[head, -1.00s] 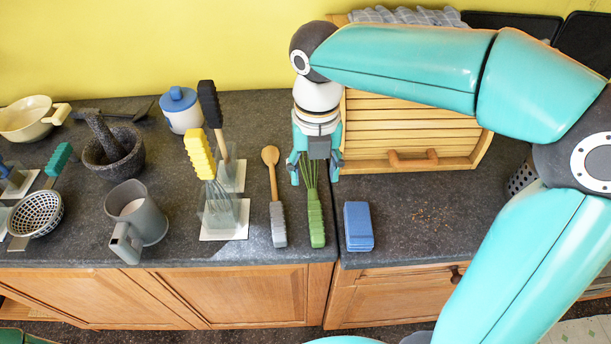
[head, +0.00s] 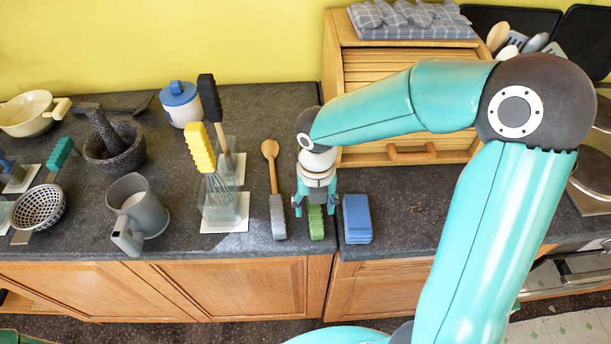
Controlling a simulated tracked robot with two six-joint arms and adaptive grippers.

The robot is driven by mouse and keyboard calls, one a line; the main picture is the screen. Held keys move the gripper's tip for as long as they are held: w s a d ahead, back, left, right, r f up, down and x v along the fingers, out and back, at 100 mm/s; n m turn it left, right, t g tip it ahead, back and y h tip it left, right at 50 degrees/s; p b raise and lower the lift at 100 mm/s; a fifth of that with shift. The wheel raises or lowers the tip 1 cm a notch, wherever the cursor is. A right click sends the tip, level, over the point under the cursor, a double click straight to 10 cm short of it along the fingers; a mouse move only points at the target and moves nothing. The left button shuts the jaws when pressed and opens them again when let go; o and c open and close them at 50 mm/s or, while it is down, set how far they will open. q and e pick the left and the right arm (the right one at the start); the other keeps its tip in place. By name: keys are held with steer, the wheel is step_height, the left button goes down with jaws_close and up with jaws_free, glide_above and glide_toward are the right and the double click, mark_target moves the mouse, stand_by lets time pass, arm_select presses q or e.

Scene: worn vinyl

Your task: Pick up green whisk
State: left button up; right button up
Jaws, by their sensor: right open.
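The green whisk (head: 316,226) lies on the dark countertop between the grey-handled wooden spoon and the blue block. Its green ribbed handle shows at the front, while its wire end is hidden behind my right gripper and wrist. My right gripper (head: 315,208) is open and points down over the handle, with one finger on each side of it. I cannot tell whether the fingers touch the handle. My left gripper is not in view.
The wooden spoon (head: 275,200) lies close on the left and the blue block (head: 356,219) close on the right. A yellow-handled whisk (head: 202,150) stands in a clear holder further left. A wooden bread box (head: 395,70) stands behind.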

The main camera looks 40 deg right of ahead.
steer(key=shift+f, duration=0.95)
jaws_close()
